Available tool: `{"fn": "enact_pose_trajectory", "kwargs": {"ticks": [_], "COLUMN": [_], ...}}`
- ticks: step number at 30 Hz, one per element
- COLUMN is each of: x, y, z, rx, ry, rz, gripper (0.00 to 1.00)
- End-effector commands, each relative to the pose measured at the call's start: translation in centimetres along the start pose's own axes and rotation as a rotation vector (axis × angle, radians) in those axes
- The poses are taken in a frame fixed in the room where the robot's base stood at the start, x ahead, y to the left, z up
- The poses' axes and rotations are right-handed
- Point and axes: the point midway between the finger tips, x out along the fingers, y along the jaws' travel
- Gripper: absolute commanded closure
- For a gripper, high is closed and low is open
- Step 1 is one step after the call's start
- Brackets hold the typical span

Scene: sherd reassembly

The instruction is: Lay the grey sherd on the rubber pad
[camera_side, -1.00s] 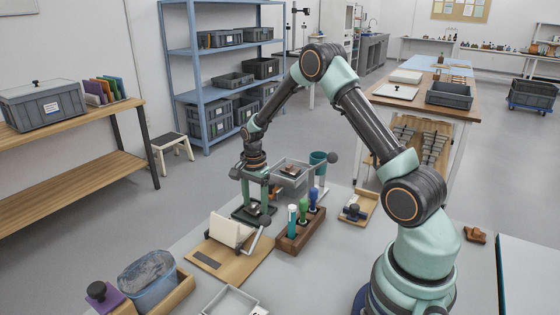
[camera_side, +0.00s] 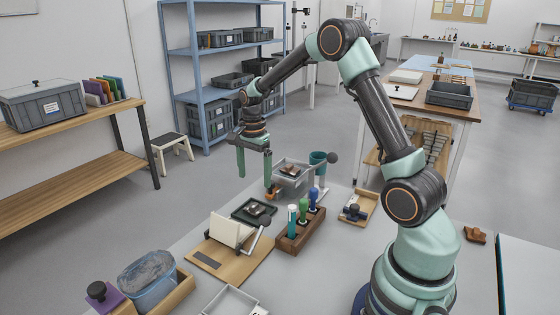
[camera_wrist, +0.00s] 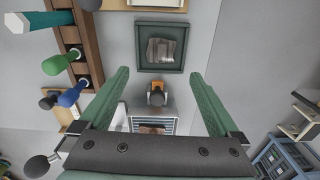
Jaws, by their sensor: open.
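The grey sherd (camera_side: 256,209) lies on a dark square pad with a raised green rim (camera_side: 238,215), which looks like the rubber pad. In the wrist view the sherd (camera_wrist: 161,50) lies flat near the middle of the pad, inside its rim (camera_wrist: 140,60). My gripper (camera_side: 254,177) is open and empty above the pad, clear of the sherd. In the wrist view the gripper's fingers (camera_wrist: 160,75) are spread wide, with the pad beyond their tips. Nothing hides the sherd there.
A metal tray (camera_side: 298,182) holding a brown piece stands just behind the pad, with an orange item beside it. A wooden rack (camera_side: 292,240) with colored tools is at the right. A wooden board (camera_side: 218,255) with a cream block is in front.

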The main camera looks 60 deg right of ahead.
Motion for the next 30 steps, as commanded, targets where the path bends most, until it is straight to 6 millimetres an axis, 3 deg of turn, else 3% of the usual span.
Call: {"fn": "enact_pose_trajectory", "kwargs": {"ticks": [3,8,14,21,30], "x": [-1.7,-2.9,-6.2,-11.6,-14.8], "y": [0.0,0.0,1.1,4.9,11.2], "z": [-0.1,0.1,2.2,7.0,11.9], "rx": [0.0,-0.008,-0.183,-0.61,-1.145], "ry": [0.0,0.001,0.019,0.084,0.213], "rz": [-0.002,-0.002,-0.056,-0.173,-0.303], "gripper": [0.02,0.02,0.02,0.02,0.02]}}
